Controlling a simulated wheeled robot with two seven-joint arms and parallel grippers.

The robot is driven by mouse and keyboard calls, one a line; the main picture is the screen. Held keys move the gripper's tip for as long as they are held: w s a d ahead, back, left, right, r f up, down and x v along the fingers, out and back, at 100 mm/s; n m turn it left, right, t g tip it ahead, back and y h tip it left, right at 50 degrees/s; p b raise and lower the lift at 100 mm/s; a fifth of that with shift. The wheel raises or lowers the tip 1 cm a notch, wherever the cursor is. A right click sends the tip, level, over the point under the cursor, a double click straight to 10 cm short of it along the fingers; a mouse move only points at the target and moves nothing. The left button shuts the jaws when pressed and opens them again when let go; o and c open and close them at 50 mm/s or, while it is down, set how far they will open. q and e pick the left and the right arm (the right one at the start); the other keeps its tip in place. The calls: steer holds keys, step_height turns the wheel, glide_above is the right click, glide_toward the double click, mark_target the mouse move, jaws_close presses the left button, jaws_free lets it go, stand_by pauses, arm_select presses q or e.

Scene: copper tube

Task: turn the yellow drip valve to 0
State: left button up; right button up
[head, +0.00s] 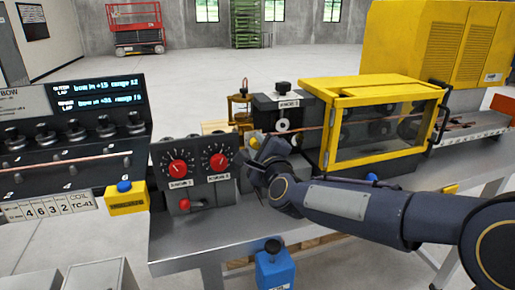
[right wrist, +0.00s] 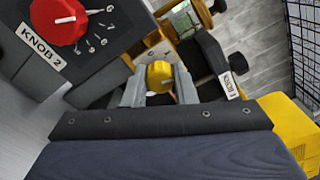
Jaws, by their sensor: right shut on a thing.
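The yellow drip valve (right wrist: 160,75) is a small round knob with a pale pointer mark. In the right wrist view it sits between the two grey fingers of my right gripper (right wrist: 159,88), which is shut on it. In the head view a bit of the yellow valve (head: 254,140) shows just beyond my right gripper (head: 258,150), left of the yellow-framed guard. The gripper hides most of the valve there. Any scale around the valve is too small or hidden to read. My left gripper is not in view.
A panel with two red knobs (head: 178,167) stands just left of the gripper; KNOB 2 (right wrist: 58,20) is close in the right wrist view. The yellow-framed guard (head: 385,125) stands to the right, behind my right arm. A blue-buttoned yellow box (head: 126,198) sits at the left.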

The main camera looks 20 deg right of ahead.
steer(key=n, duration=0.2)
steer(key=shift+n, duration=0.4)
steer(key=n, duration=0.2)
steer(key=shift+n, duration=0.4)
steer(key=n+p, duration=0.1)
steer(key=n, duration=0.5)
steer(key=n+p, duration=0.1)
steer(key=n, duration=0.3)
steer(key=shift+n, duration=0.4)
steer(key=shift+f+n+p, duration=0.1)
steer(key=shift+n+p, duration=0.6)
steer(key=shift+n, duration=1.4)
steer(key=o, duration=1)
